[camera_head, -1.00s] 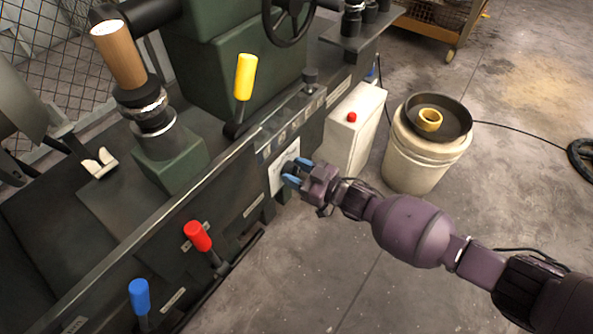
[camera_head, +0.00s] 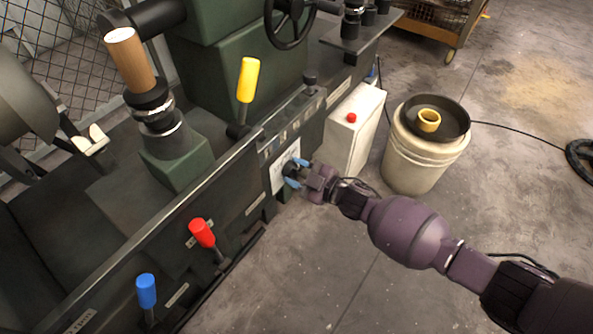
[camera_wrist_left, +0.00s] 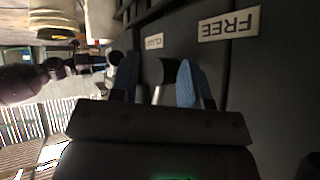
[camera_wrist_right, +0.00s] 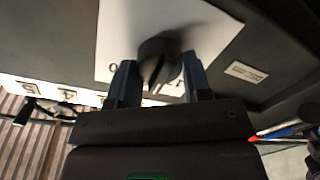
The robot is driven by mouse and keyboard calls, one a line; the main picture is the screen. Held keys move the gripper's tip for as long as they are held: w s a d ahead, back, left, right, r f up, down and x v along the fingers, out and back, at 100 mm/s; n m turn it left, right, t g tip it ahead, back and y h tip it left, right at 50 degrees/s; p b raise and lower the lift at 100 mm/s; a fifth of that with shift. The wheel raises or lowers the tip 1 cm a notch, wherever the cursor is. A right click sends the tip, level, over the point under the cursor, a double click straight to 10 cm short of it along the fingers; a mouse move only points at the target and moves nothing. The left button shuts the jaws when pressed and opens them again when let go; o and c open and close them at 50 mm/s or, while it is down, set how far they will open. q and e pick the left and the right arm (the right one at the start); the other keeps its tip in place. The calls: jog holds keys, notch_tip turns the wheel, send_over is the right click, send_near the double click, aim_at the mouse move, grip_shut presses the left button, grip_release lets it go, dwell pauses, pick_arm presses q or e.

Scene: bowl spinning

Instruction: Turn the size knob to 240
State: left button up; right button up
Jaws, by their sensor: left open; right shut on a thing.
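The size knob (camera_wrist_right: 158,62) is a round black knob on a white paper dial plate (camera_wrist_right: 115,30) on the machine's front panel. In the head view the plate (camera_head: 279,176) shows beside the right gripper (camera_head: 296,173). In the right wrist view my right gripper's blue fingers (camera_wrist_right: 160,84) are shut on the knob, one on each side. The plate's markings are mostly hidden and too unclear to read. My left gripper (camera_wrist_left: 157,82) is open in the left wrist view, facing a dark panel with a dark cylindrical part between its fingers.
Levers with yellow (camera_head: 248,80), red (camera_head: 202,233) and blue (camera_head: 147,291) handles stick out of the machine. A white box with a red button (camera_head: 351,118) and a white bucket (camera_head: 418,160) stand right of the knob. Open floor lies in front of the machine.

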pick_arm(q)
jog(key=shift+w+r, duration=0.1)
jog(key=shift+r, duration=0.1)
pick_arm(e)
jog(key=o, duration=0.9)
pick_arm(q)
jog(key=shift+s+a+n+p, duration=0.35)
jog(key=shift+s+p, duration=0.35)
jog(key=shift+p, duration=0.45)
pick_arm(e)
jog(key=v, duration=1.1)
pick_arm(q)
jog(key=shift+w+d+r, duration=0.15)
jog(key=shift+w, duration=0.2)
